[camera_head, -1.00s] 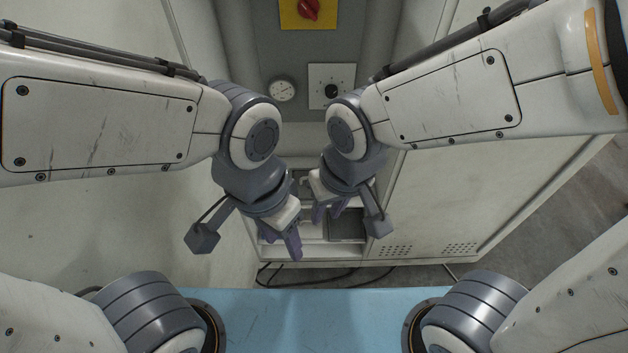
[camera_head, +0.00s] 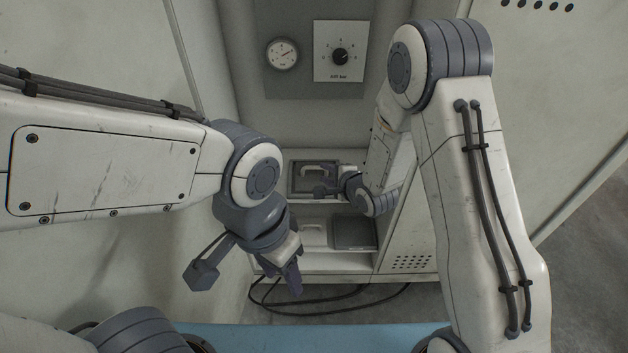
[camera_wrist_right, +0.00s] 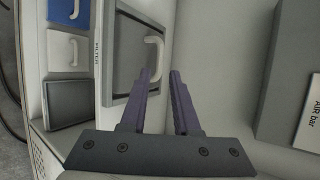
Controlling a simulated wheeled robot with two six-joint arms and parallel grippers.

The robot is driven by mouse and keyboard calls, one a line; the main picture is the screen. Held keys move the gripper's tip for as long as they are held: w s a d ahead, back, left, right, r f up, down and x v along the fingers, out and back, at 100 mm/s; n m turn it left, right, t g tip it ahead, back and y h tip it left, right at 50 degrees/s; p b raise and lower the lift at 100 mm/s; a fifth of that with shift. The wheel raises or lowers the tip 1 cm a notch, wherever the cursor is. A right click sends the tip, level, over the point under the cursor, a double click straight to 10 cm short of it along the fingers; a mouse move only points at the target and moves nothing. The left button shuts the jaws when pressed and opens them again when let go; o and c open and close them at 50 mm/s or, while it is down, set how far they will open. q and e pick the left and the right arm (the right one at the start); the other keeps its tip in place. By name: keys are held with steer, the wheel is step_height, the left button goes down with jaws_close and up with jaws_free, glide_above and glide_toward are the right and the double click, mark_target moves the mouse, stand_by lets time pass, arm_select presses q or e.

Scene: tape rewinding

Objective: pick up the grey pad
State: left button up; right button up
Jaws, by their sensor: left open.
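A grey pad with a white handle (camera_head: 312,180) sits in a dark frame above the shelf. In the head view the right gripper (camera_head: 328,188) partly covers the pad's lower right part. My left gripper (camera_head: 293,277) is open and empty, lower down in front of the shelf.
The shelf below holds a white pad with a handle (camera_wrist_right: 67,50), a blue pad with a handle (camera_wrist_right: 70,12) and a flat dark grey square (camera_head: 353,232). A gauge (camera_head: 282,54) and a knob panel (camera_head: 339,52) are above. Black cables (camera_head: 330,308) lie below the cabinet.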

mark_target(316, 168)
steer(key=shift+b+x, duration=0.35)
steer(key=shift+x, duration=3.25)
steer(key=shift+d, duration=0.1)
jaws_close()
